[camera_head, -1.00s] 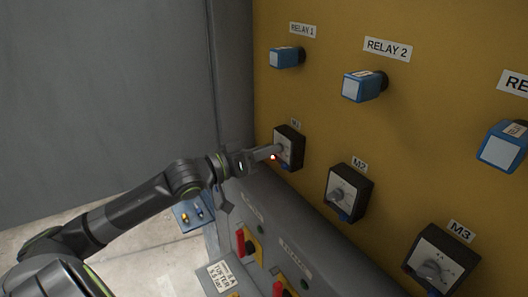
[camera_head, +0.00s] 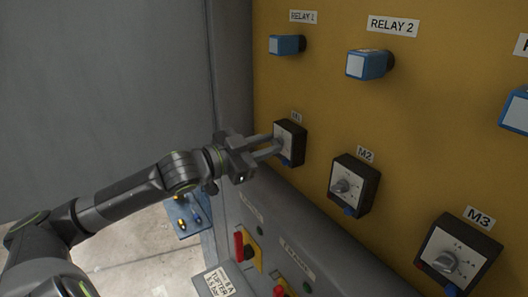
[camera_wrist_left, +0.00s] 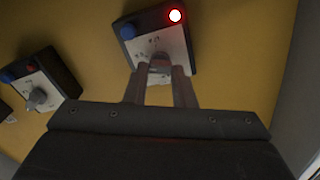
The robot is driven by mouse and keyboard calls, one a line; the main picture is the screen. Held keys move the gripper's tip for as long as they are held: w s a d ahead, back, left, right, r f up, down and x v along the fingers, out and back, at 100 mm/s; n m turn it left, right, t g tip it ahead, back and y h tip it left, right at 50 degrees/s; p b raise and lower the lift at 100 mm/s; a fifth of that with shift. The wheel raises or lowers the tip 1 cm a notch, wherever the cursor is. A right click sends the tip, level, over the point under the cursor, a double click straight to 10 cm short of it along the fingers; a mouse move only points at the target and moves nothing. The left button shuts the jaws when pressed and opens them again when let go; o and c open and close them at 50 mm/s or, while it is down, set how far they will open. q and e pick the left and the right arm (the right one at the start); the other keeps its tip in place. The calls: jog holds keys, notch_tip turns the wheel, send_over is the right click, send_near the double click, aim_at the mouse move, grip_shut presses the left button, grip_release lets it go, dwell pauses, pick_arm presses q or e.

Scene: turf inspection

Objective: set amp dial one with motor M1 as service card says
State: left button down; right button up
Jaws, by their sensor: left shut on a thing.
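The M1 amp dial (camera_head: 290,143) is a black box with a pale scale face on the yellow panel, under the M1 label (camera_head: 296,117). My left gripper (camera_head: 278,145) reaches it from the left, shut on its knob. In the left wrist view the fingers (camera_wrist_left: 165,72) meet at the centre of the dial face (camera_wrist_left: 168,44). A red lamp (camera_wrist_left: 175,16) is lit on that dial, with a blue button (camera_wrist_left: 127,31) beside it. The fingers hide the knob and its pointer, so the setting cannot be read. My right gripper is not in view.
Dials M2 (camera_head: 354,186) and M3 (camera_head: 456,255) sit lower right. Blue relays (camera_head: 286,45) stick out above. A grey ledge below carries red-handled switches (camera_head: 241,245) and a white card (camera_head: 214,283) whose print is only partly readable.

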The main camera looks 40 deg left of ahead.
pick_arm(q)
jog(key=shift+m+b, duration=0.35)
jog(key=shift+m, duration=0.35)
jog(key=shift+r, duration=0.15)
jog(key=c, duration=1.6)
grip_release()
jog(key=o, duration=0.4)
jog(key=shift+w+d, duration=0.15)
jog(key=shift+w, duration=0.15)
jog(key=shift+s, duration=0.2)
